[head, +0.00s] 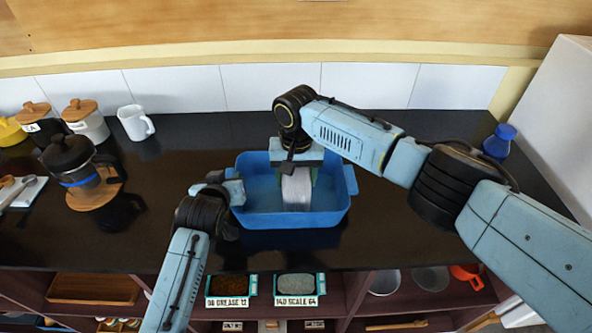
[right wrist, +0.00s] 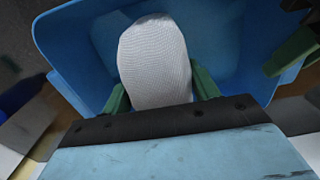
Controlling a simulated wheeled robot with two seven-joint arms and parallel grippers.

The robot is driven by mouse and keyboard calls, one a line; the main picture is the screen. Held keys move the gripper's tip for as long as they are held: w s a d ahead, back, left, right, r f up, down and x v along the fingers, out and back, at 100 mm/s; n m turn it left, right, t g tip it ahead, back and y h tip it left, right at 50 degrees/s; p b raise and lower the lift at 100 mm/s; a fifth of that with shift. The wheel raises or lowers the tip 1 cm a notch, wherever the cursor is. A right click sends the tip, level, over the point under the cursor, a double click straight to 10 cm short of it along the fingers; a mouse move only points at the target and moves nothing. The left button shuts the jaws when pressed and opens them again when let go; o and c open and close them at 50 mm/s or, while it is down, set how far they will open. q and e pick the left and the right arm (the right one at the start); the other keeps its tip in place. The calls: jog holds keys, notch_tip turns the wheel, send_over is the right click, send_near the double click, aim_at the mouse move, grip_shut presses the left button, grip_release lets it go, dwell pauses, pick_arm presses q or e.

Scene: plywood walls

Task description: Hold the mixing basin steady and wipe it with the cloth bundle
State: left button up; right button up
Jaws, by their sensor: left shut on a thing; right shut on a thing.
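The blue mixing basin (head: 290,220) stands on the dark counter in the middle of the head view. Its wall (right wrist: 70,50) also shows in the right wrist view. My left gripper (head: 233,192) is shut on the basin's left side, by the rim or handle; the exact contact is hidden. The pale cloth bundle (head: 297,190) is upright inside the basin. In the right wrist view the white woven bundle (right wrist: 155,60) sits between the green fingers of my right gripper (right wrist: 160,95), which is shut on it. Whether the bundle touches the basin floor is hard to tell.
A black coffee pot (head: 72,160) on a round wooden board, a white mug (head: 135,122) and lidded jars (head: 86,118) stand at the left. A blue bottle (head: 498,142) stands at the right. Open shelves (head: 340,295) lie below the counter's front edge.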

aim_at(283, 181)
jog(key=shift+s, duration=0.5)
jog(key=shift+a, duration=1.55)
jog(key=shift+w+a, duration=0.25)
jog(key=shift+w, duration=1.05)
jog(key=shift+d+f, duration=0.2)
jog(key=shift+f, duration=0.05)
jog(key=shift+w, duration=0.35)
jog(key=shift+s+r, duration=0.15)
jog(key=shift+c, duration=0.8)
jog(key=shift+r, duration=0.1)
jog(key=shift+c, duration=0.4)
jog(key=shift+a+r, duration=0.1)
jog(key=shift+a, duration=0.05)
jog(key=shift+s+f, duration=0.2)
jog(key=shift+s, duration=1.4)
jog(key=shift+w+r, duration=0.15)
jog(key=shift+r, duration=4.05)
